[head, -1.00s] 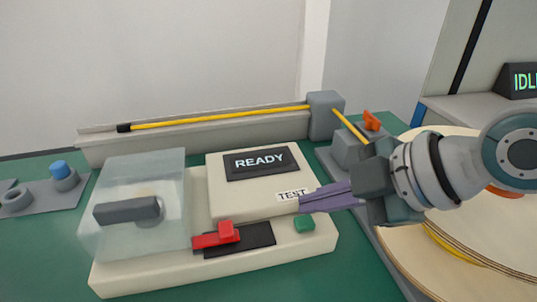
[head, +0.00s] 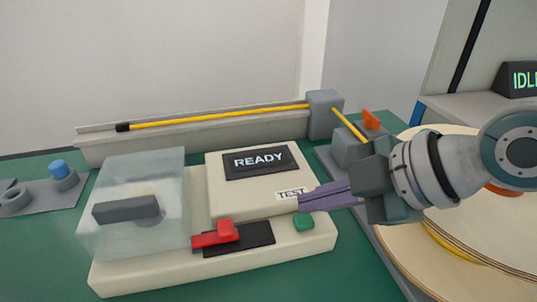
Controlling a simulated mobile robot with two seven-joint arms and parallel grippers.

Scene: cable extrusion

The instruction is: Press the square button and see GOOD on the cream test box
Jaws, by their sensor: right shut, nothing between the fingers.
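The cream test box (head: 230,192) stands on the green bench, and its dark display (head: 261,160) reads READY. My left gripper is not in view.
A clear cover (head: 135,195) with a dark handle stands on the box's left, near a red lever (head: 215,236). A yellow cable (head: 220,117) lies along the grey trough behind. A large spool (head: 400,250) is at right; a sign (head: 524,80) there shows IDL, cut off.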

